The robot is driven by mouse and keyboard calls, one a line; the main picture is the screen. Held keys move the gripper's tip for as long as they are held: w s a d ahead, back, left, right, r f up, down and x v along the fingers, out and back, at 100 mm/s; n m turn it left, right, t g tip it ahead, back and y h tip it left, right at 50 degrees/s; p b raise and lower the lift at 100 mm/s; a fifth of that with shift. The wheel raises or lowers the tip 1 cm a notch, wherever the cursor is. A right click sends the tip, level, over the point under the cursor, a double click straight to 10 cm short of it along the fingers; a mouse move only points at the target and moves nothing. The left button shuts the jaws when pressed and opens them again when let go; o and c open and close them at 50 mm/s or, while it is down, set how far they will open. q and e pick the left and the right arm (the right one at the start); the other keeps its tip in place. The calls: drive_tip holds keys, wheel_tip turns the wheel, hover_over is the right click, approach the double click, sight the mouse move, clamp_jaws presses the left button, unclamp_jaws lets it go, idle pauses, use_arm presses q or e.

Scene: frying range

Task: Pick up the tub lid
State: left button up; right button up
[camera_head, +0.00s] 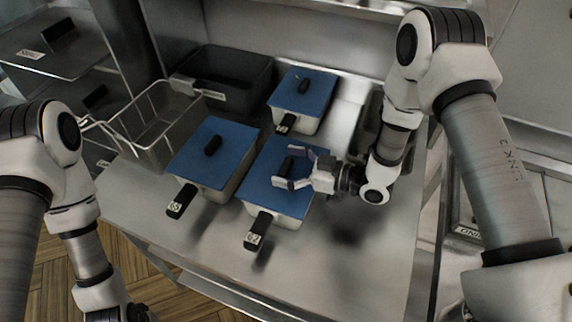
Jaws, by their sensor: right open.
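Three pale tubs with blue lids and dark knobs stand on the steel counter. One lid (214,151) is at the left, one (303,91) at the back, and one (274,194) at the front right. My right gripper (286,167) is open above the front-right lid, its fingers pointing left. They are around or just above that lid's knob; I cannot tell whether they touch it. The gripper and wrist hide part of this lid. My left arm comes down at the left edge, and its gripper is out of frame.
A wire basket (150,123) and a dark bin (222,77) stand at the back left of the steel counter (345,262). Labelled handles (180,201) stick out from the tubs toward the front. The counter's front right is clear. Shelves (60,57) stand at the far left.

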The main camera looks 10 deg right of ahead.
drive_tip(key=shift+s+a+r, duration=0.1)
drive_tip(key=shift+s+a, duration=0.05)
drive_tip(key=shift+a, duration=0.1)
drive_tip(key=shift+s, duration=0.15)
drive_tip(key=c, duration=0.3)
drive_tip(key=shift+d, duration=0.1)
drive_tip(key=c, duration=1.1)
drive_tip(key=shift+r, duration=0.1)
